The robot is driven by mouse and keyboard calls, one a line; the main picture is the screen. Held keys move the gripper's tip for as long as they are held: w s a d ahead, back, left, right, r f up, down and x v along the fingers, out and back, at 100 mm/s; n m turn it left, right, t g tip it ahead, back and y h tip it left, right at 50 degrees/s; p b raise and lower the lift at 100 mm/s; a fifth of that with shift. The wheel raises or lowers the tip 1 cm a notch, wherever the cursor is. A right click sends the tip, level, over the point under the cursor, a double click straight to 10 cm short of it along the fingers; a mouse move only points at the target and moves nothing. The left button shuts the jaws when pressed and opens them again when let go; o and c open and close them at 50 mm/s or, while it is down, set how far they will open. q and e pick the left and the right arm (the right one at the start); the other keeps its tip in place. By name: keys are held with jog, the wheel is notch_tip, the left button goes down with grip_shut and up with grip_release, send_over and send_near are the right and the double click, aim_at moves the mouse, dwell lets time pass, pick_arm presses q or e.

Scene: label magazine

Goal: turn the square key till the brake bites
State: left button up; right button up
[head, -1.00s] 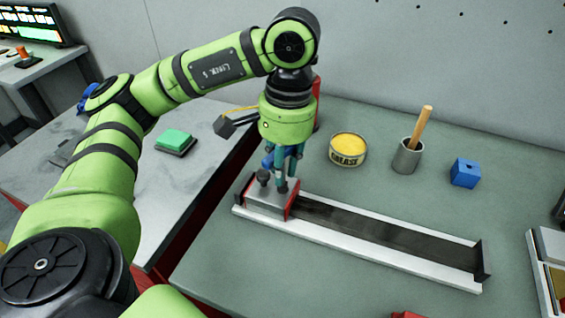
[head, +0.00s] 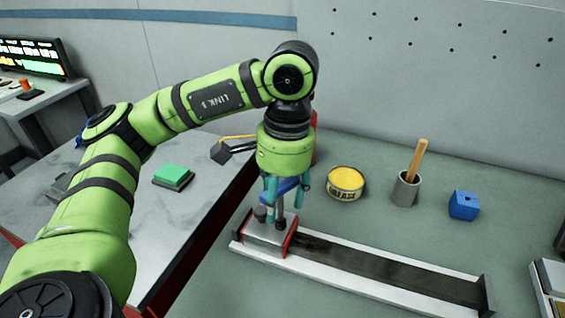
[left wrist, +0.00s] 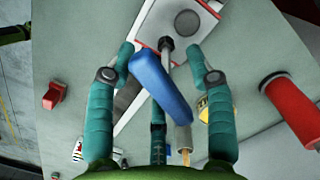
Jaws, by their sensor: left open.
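The square key has a blue bar handle (head: 285,186) on a dark upright shaft (left wrist: 168,46). The shaft rises from the grey block with red edges (head: 266,237) at the left end of a long channel. The blue handle also shows in the left wrist view (left wrist: 160,88), lying slanted between the fingers. My left gripper (head: 286,193) is over the key with its teal fingers spread around the handle. In the left wrist view the fingers (left wrist: 160,90) stand apart from it on both sides. Whether the shaft is fully seated cannot be told. My right gripper is not in view.
A dark channel with pale rails (head: 385,272) runs right from the block. Behind it stand a yellow grease tin (head: 345,184), a grey pot with a wooden stick (head: 405,189) and a blue cube (head: 464,205). A green-topped block (head: 172,175) lies on the left table.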

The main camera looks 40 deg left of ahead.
pick_arm(q)
jog(key=r, duration=1)
jog(key=shift+w+d+r, duration=0.2)
jog(key=shift+w, duration=0.2)
jog(key=shift+r, duration=0.15)
